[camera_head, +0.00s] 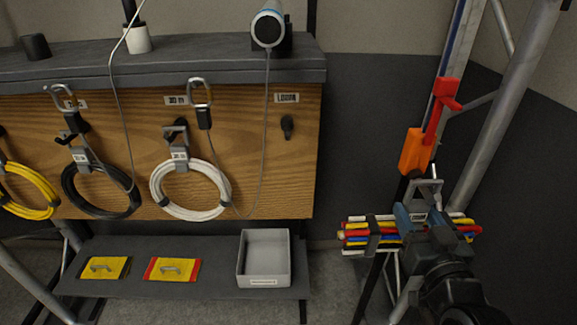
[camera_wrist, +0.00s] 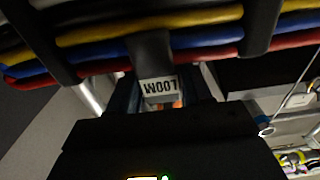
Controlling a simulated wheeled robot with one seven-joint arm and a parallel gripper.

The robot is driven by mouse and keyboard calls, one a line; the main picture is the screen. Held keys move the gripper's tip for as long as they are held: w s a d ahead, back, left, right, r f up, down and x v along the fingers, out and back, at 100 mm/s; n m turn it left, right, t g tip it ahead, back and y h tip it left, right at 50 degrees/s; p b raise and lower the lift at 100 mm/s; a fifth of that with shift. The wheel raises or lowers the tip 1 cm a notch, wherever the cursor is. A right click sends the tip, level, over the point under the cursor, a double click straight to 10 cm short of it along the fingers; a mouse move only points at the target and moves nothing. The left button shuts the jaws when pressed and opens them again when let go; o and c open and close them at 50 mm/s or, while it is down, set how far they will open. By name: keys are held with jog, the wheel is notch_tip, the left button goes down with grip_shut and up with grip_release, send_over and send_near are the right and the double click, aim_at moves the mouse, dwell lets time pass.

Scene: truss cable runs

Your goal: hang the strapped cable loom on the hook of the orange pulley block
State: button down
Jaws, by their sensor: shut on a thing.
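The strapped cable loom (camera_head: 358,236) is a bundle of red, yellow, blue and white cables with black straps. It lies roughly level in front of the truss and also crosses the top of the wrist view (camera_wrist: 205,40). My gripper (camera_head: 420,215) is shut on the loom at its middle, by the tag marked LOOM (camera_wrist: 160,87). A grey triangular loop (camera_head: 430,188) stands above the loom. The orange pulley block (camera_head: 414,150) is just above and behind it, with a red part (camera_head: 441,103) over it. I cannot make out the hook or whether the loop touches it.
Grey truss tubes (camera_head: 508,95) rise at the right. A wooden board (camera_head: 255,170) at the left carries coiled yellow, black and white cables and an empty peg (camera_head: 287,126) under a LOOM label.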

jog(key=shift+r, duration=0.15)
jog(key=c, duration=0.7)
grip_release()
jog(key=shift+c, duration=0.2)
jog(key=o, duration=0.3)
jog(key=shift+o, duration=0.2)
jog(key=shift+f, duration=0.3)
jog(key=s+d+f+g, duration=0.1)
jog(key=s+f, duration=0.2)
jog(key=s, duration=1)
jog(key=s+f+g, duration=0.1)
jog(key=s+f, duration=0.1)
jog(key=s, duration=1.1)
jog(key=s+r, duration=0.1)
jog(key=s, duration=0.7)
jog(key=s+a+r+g+h, duration=0.1)
jog(key=s+r, duration=0.1)
jog(key=s, duration=0.6)
jog(key=shift+a+r+m+b, duration=0.25)
jog(key=shift+m+b, duration=0.05)
jog(key=shift+b, duration=0.1)
